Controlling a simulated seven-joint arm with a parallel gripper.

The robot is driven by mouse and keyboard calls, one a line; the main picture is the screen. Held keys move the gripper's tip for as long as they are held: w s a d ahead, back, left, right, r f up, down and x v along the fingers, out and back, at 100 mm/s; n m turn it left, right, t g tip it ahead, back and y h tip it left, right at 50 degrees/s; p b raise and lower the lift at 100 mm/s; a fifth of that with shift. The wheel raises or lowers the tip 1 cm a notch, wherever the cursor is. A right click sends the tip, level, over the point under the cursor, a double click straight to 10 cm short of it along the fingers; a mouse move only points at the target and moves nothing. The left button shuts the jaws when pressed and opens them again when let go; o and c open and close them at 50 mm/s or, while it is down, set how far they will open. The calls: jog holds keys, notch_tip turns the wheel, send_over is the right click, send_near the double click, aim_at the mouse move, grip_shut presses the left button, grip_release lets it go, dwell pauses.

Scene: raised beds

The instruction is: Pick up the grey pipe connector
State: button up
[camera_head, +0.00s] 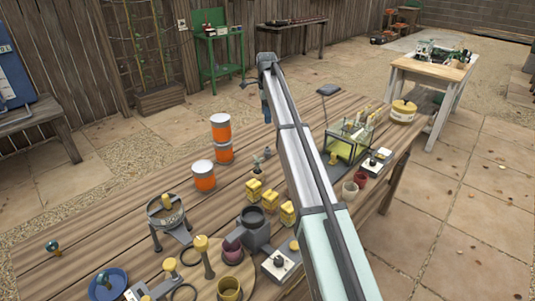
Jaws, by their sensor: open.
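A small grey piece with a knobbly, branching shape (257,164) stands on the wooden table, left of my arm and right of the orange jars. It looks like the grey pipe connector, but it is too small to be sure. A second small grey bit (267,152) is just behind it. My arm crosses the picture from the lower right to the far side of the table. A blue-grey part of it hangs down from its far joint, above and behind the small grey piece. My gripper's fingers are not visible; the arm seems to hide them.
Several orange jars (204,177) stand to the left. Yellow blocks (253,190), a dark grey mug-like vessel (256,229) and a round wooden board (241,270) are nearer. A glass box (346,147) stands right of my arm. The table's left part (110,225) has bare room.

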aim_at(267, 148)
notch_tip(267, 148, down, 14)
jog(key=shift+a+r, duration=0.1)
jog(key=shift+r, duration=0.1)
jog(key=shift+d+f, duration=0.15)
jog(key=shift+f, duration=1.2)
jog(key=shift+d+f, duration=0.1)
jog(key=shift+f, duration=1.2)
jog(key=shift+c, duration=0.3)
jog(key=c, duration=1.1)
